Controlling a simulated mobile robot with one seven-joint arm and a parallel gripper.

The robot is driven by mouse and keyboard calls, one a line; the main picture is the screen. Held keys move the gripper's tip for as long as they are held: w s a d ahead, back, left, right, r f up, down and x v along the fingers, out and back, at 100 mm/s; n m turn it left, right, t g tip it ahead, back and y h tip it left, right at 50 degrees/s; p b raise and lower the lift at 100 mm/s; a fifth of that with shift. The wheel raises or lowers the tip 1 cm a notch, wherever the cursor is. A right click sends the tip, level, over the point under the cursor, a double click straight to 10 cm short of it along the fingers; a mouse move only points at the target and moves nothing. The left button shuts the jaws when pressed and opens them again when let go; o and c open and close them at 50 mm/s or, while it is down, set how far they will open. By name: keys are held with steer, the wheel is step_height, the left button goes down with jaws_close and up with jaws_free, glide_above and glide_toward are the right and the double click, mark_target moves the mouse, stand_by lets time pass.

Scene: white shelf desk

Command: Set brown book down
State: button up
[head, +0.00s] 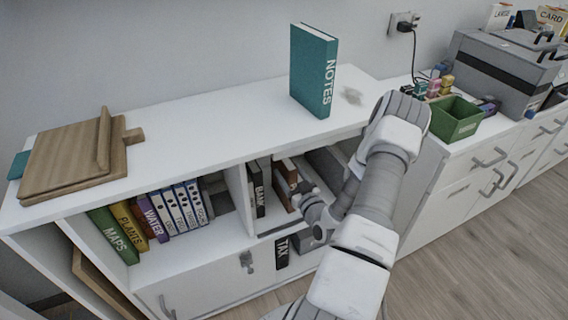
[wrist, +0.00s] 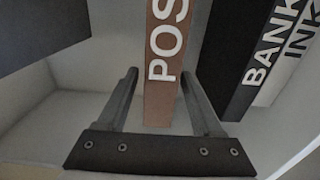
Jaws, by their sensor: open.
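The brown book (wrist: 163,75), with "POS" readable on its spine, stands in the shelf's middle compartment. In the head view the brown book (head: 283,199) is partly hidden by my gripper. My gripper (wrist: 165,85) is open, with one finger on each side of the book's spine and a gap to each finger. In the head view my gripper (head: 303,190) reaches into the compartment from the right.
Black "BANK" (wrist: 250,70) and white "INK" books stand beside the brown one. A teal "NOTES" book (head: 314,72) stands on the white shelf top (head: 200,125). A wooden board (head: 75,160) lies at left. A green bin (head: 455,119) is at right.

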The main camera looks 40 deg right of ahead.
steer(key=p+v, duration=0.1)
steer(key=v, duration=0.7)
steer(key=shift+p, duration=0.3)
steer(key=shift+d, duration=0.1)
